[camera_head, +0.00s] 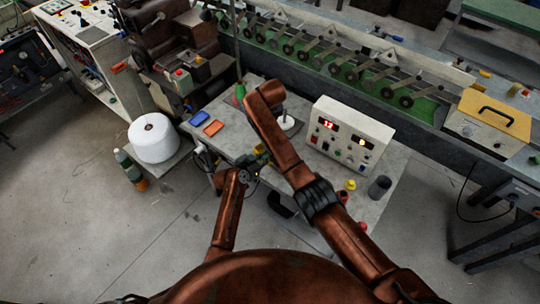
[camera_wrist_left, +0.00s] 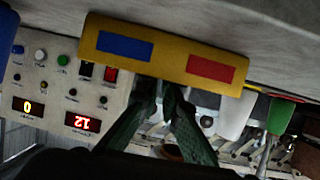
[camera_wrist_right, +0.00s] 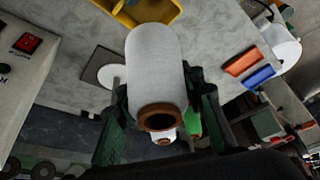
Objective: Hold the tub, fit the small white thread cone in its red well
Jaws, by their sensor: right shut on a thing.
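A white thread cone (camera_wrist_right: 155,65) with a brown core is between the fingers of my right gripper (camera_wrist_right: 155,115), which is shut on it above the table. In the head view my right arm hides this gripper and the cone. The yellow tub (camera_wrist_left: 165,70) shows in the left wrist view with a blue well (camera_wrist_left: 125,46) and a red well (camera_wrist_left: 210,68). Part of it is at the top of the right wrist view (camera_wrist_right: 125,14). My left gripper (camera_wrist_left: 160,92) has its fingertips close together at the tub's edge; their grip is unclear.
Blue (camera_head: 197,118) and red-orange (camera_head: 214,128) trays lie at the table's left. A large white spool (camera_head: 153,138) stands farther left. A dark cup (camera_head: 379,187) is near the right edge.

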